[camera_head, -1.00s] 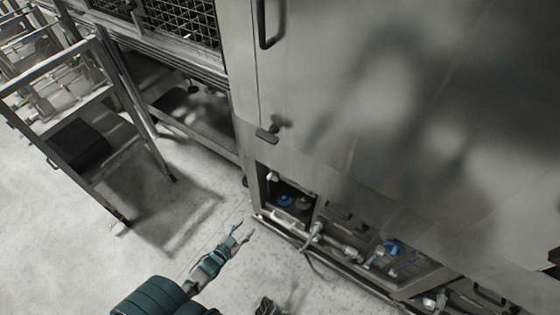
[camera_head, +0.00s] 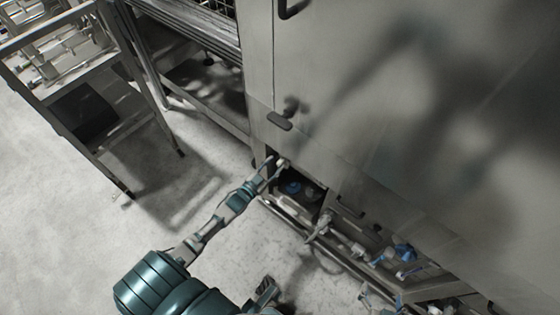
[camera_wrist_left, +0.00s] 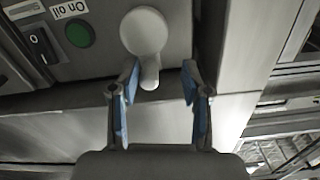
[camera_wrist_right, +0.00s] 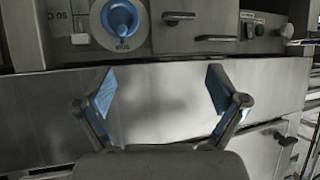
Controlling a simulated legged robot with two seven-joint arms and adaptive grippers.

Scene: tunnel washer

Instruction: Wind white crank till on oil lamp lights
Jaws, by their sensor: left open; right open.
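The white crank (camera_wrist_left: 143,32) has a round disc and a short handle pointing down in the left wrist view. It shows small and pale in the head view (camera_head: 283,162). My left gripper (camera_wrist_left: 160,78) is open, with the crank's handle end between its fingertips, closer to the left-hand one. I cannot tell whether they touch. The dark green on oil lamp (camera_wrist_left: 79,33) sits left of the crank under its label and looks unlit. My left gripper (camera_head: 270,167) reaches the recess in the head view. My right gripper (camera_wrist_right: 158,84) is open and empty before a steel panel.
A black rocker switch (camera_wrist_left: 40,45) sits left of the lamp. A blue dial (camera_wrist_right: 122,20) and dark handles are ahead of my right gripper. A metal ledge runs under the crank. A steel rack (camera_head: 60,60) stands left; the floor is clear.

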